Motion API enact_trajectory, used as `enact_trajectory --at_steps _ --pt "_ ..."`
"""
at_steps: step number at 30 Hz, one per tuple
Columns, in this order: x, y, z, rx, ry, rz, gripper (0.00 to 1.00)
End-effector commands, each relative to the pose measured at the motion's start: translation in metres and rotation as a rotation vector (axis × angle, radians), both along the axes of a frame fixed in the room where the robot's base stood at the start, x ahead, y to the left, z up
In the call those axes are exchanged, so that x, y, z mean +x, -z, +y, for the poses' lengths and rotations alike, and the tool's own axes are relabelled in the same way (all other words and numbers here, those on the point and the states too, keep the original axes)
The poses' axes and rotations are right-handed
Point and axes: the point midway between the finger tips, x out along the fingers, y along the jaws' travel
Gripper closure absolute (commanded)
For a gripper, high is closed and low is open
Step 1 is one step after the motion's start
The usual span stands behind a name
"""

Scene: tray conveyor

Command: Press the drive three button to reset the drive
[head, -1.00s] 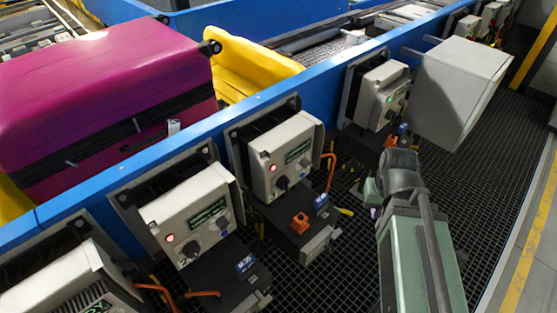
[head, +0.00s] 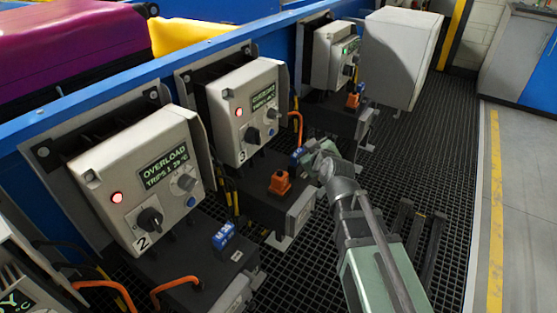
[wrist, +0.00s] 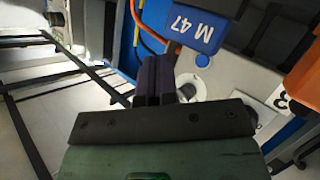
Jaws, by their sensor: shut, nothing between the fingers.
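The drive three box (head: 222,92) is pale grey, with a lit red lamp (head: 239,112), a display and a black selector knob (head: 251,134). A small blue button (wrist: 202,60) shows in the wrist view beside the grey dial (wrist: 214,86), near a "3" label (wrist: 282,99). My gripper (head: 319,152) is right of and below the front of the box in the head view. Its dark fingers (wrist: 155,68) are shut and empty in the wrist view, left of the button in the picture. They appear apart from the button.
A blue M 47 plug (wrist: 192,27) and an orange connector (head: 280,182) sit below drive three. Drive two (head: 128,165) at left shows OVERLOAD and a red lamp. Another drive (head: 335,50) with a green display and a large grey box (head: 402,55) stand beyond. Grating floor lies right.

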Motion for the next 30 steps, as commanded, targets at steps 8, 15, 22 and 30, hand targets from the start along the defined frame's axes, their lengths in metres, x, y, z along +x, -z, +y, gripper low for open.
enact_trajectory --at_steps 8,15,22,30 --pt "0.003 -0.002 0.002 -0.006 0.001 -0.037 1.00" --pt "0.006 -0.002 0.007 -0.007 0.000 -0.034 1.00" --pt "0.020 -0.001 0.033 -0.007 -0.001 -0.035 1.00" --pt "0.037 -0.001 0.067 -0.008 0.000 -0.035 1.00"
